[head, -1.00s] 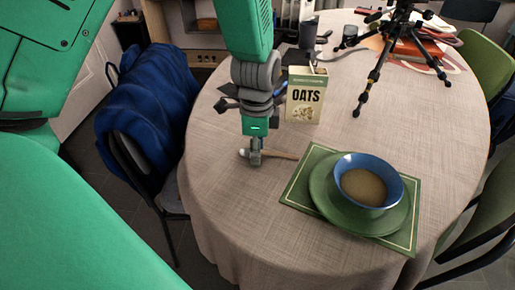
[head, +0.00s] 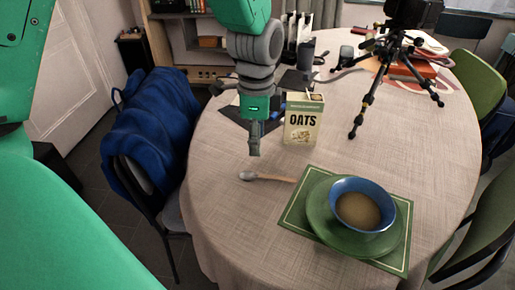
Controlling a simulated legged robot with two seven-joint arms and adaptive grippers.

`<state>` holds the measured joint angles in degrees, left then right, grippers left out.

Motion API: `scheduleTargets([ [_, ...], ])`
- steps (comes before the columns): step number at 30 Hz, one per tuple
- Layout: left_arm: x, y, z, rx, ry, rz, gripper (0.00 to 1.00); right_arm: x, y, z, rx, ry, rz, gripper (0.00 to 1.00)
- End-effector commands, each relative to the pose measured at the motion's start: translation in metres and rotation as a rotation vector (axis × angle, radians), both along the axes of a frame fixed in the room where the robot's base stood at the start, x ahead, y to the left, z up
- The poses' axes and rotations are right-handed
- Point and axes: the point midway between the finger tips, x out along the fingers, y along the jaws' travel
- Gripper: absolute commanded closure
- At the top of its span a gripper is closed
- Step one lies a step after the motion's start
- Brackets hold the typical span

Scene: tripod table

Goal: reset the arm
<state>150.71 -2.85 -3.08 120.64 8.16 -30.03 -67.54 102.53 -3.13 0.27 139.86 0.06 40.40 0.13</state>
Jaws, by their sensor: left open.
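My left gripper (head: 254,146) hangs above the table, left of the oats box, with its fingers pointing down. It is open and holds nothing that I can see. Below it, a spoon (head: 262,177) lies on the tablecloth, apart from the fingers. Its handle points right toward the placemat. My right gripper does not show.
An oats box (head: 301,120) stands close beside the gripper. A blue bowl (head: 364,184) sits on a green plate (head: 322,226) on a green placemat (head: 292,216). A black tripod (head: 384,66) stands at the back right. A chair with a blue jacket (head: 155,118) is left.

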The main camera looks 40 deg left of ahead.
Motion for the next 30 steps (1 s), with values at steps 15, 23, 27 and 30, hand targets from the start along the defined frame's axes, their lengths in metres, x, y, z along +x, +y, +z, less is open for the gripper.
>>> scheduleTargets([
  [15,0.0,0.0,0.01,-0.001,0.001,-0.001,0.56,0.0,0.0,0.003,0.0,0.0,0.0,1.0],
  [23,0.0,0.0,0.016,-0.001,0.001,-0.001,0.56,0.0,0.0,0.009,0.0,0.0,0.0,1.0],
  [27,0.0,0.0,0.041,0.0,0.0,-0.001,0.56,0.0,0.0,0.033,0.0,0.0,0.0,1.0],
  [30,0.0,0.0,0.059,0.0,0.0,-0.001,0.56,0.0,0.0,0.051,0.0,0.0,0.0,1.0],
])
